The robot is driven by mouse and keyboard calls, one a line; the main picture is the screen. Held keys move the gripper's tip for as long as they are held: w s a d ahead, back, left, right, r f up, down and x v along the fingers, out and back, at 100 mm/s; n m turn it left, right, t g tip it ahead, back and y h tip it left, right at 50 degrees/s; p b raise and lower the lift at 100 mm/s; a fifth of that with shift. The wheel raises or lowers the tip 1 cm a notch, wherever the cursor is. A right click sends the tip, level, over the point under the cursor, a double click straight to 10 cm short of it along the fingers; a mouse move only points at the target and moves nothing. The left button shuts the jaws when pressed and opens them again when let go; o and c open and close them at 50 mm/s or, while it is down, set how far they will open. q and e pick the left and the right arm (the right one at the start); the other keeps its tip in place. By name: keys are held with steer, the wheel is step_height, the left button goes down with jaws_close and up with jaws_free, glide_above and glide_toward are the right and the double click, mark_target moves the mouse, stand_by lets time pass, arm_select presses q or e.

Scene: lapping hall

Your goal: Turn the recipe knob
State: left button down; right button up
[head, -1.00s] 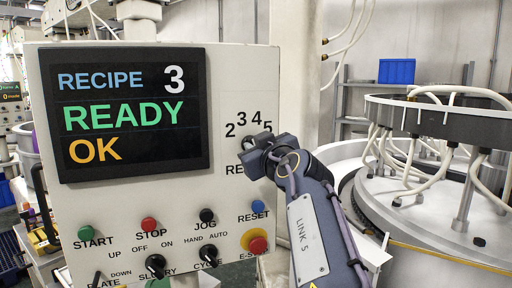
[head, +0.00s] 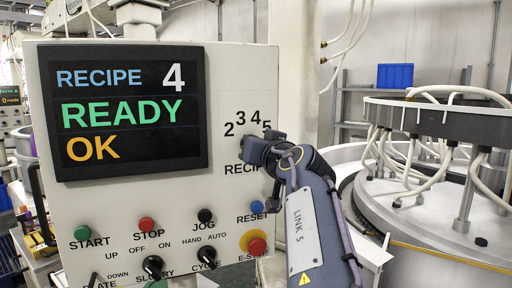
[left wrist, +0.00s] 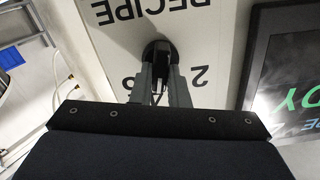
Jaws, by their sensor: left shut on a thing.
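The black recipe knob (left wrist: 157,46) shows between my fingers in the left wrist view, on the white panel (head: 222,75) above the word RECIPE. In the head view it is mostly hidden behind my left gripper (head: 250,148), with the numbers 2 to 5 around its top. My left gripper (left wrist: 158,72) is shut on the knob, with one finger on each side. The knob's pointer is hidden. The screen (head: 130,112) reads RECIPE 4, READY, OK. My right gripper is in neither view.
Below the knob are a blue RESET button (head: 257,207), a red E-STOP (head: 257,246) on yellow, and several other buttons and switches. A round machine (head: 440,205) with white hoses stands at the right. A blue bin (head: 395,75) sits on a shelf behind.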

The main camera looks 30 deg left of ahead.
arm_select(q)
steer(key=shift+f+m, duration=0.1)
steer(key=shift+m, duration=0.5)
steer(key=c, duration=1.4)
jaws_free()
steer(key=b+v, duration=0.2)
steer(key=v, duration=0.6)
steer(key=shift+w, duration=0.1)
